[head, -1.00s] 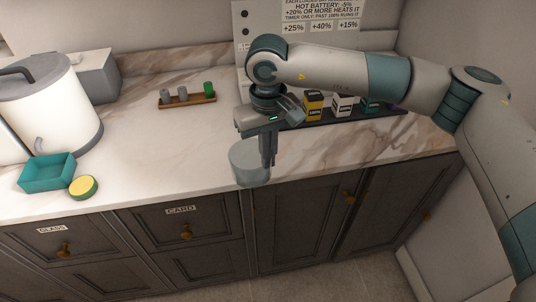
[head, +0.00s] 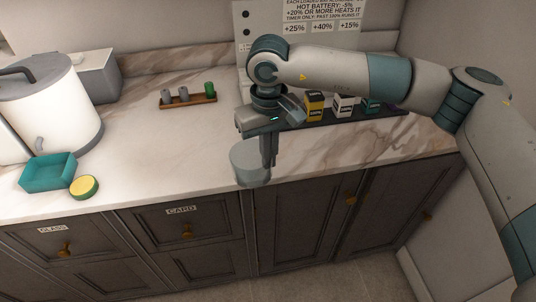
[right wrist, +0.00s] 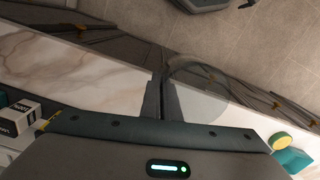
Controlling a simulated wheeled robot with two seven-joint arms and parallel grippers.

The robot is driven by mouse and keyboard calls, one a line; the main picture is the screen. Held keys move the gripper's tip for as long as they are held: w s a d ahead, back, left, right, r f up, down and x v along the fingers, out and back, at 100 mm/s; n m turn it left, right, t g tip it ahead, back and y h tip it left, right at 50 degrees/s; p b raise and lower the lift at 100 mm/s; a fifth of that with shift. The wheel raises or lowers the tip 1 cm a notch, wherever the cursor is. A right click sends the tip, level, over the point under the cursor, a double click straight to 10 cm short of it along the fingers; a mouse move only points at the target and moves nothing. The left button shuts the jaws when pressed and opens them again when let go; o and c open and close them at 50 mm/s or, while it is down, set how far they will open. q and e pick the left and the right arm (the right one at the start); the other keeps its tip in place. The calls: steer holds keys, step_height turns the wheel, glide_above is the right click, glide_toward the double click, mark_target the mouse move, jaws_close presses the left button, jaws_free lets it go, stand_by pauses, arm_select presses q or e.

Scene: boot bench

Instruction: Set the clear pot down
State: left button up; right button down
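The clear pot (head: 247,164) is a see-through, greyish, upright cylinder at the front edge of the marble counter (head: 160,140). In the head view it overlaps the counter edge and the cabinet front below; I cannot tell whether its base touches the counter. My right gripper (head: 268,160) points down at the pot's right side, its fingers nearly together on the pot's wall. In the right wrist view the narrow finger gap (right wrist: 162,85) lies at the edge of the pot (right wrist: 200,95). My left gripper is not in view.
A white urn (head: 50,105), teal tray (head: 48,172) and yellow round sponge (head: 84,187) stand at the left. A wooden rack (head: 188,102) with small cylinders is at the back. Small boxes (head: 314,106) stand on a dark strip behind the gripper. The counter's middle is clear.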

steer(key=s+d+f+m, duration=0.1)
steer(key=s+d, duration=0.3)
steer(key=d, duration=0.7)
steer(key=s+d+f+m, duration=0.2)
steer(key=s+d+m, duration=0.2)
steer(key=d, duration=0.7)
steer(key=shift+s, duration=0.75)
steer(key=shift+d, duration=0.1)
